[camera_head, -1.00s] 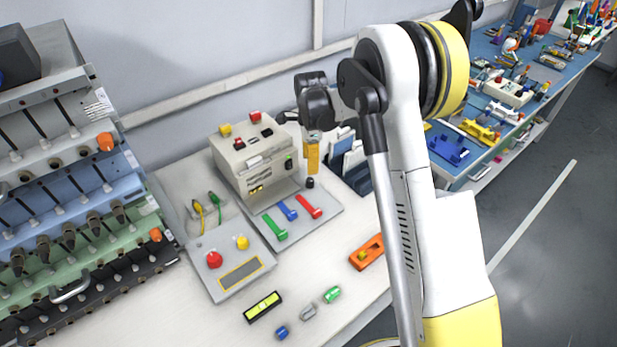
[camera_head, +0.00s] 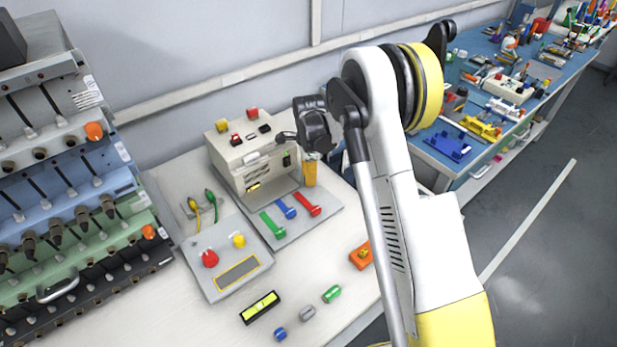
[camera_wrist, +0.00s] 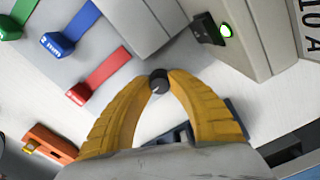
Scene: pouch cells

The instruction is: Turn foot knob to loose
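The foot knob (camera_wrist: 159,82) is small, round and dark, with a pale line on its top. It stands on the light surface beside the grey panel with the coloured levers. In the wrist view the two yellow fingertips of my gripper (camera_wrist: 160,75) are on either side of it, with no clear gap. My gripper (camera_head: 310,173) points down in front of the pale machine (camera_head: 245,165) in the head view, and the knob is hidden there behind the fingers.
Green, blue and red levers (camera_head: 308,204) lie on a panel left of my gripper. A control box with a red button (camera_head: 210,258) stands further left. An orange block (camera_head: 361,256) lies at the bench's right. A green lamp (camera_wrist: 226,30) shows on the machine.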

